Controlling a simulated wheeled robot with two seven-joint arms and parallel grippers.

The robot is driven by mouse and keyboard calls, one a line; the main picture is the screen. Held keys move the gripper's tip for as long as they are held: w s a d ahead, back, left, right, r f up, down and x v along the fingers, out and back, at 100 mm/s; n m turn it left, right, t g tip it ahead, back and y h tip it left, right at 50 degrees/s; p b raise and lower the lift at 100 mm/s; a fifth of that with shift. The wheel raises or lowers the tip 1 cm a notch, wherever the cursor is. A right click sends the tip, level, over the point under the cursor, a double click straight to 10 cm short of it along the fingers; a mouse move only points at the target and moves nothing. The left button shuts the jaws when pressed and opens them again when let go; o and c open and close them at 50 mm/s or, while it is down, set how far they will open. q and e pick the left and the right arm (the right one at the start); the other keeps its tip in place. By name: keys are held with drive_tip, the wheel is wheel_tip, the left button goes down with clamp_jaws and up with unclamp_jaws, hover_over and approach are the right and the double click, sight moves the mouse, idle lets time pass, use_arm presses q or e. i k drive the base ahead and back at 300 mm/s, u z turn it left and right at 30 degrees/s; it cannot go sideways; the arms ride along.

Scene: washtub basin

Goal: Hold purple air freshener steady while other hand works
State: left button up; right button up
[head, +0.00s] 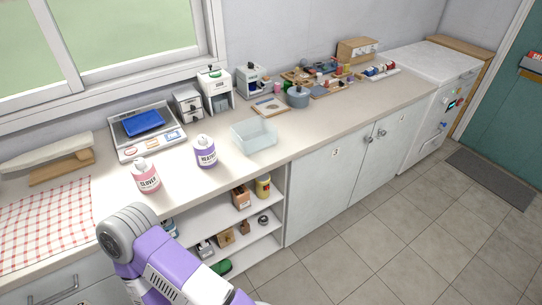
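A white bottle with a purple label (205,152) stands upright on the counter, left of the middle of the head view. It is the only clearly purple item I see on the counter; its lettering is too small to read surely as air freshener. Nothing touches it. One of my arms, purple and grey, shows at the bottom left, below the counter's front edge, and its gripper is out of the picture. My other arm does not show clearly, and neither gripper can be seen.
A pink-labelled bottle (146,176) stands to the left and a clear tub (254,135) to the right. Behind are a scale-like tray (165,142) with a blue item and a white dispenser (215,91). Open shelves (212,212) lie below. Some bare counter surrounds the bottles.

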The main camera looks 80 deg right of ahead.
sight(202, 138)
drive_tip(key=z, duration=2)
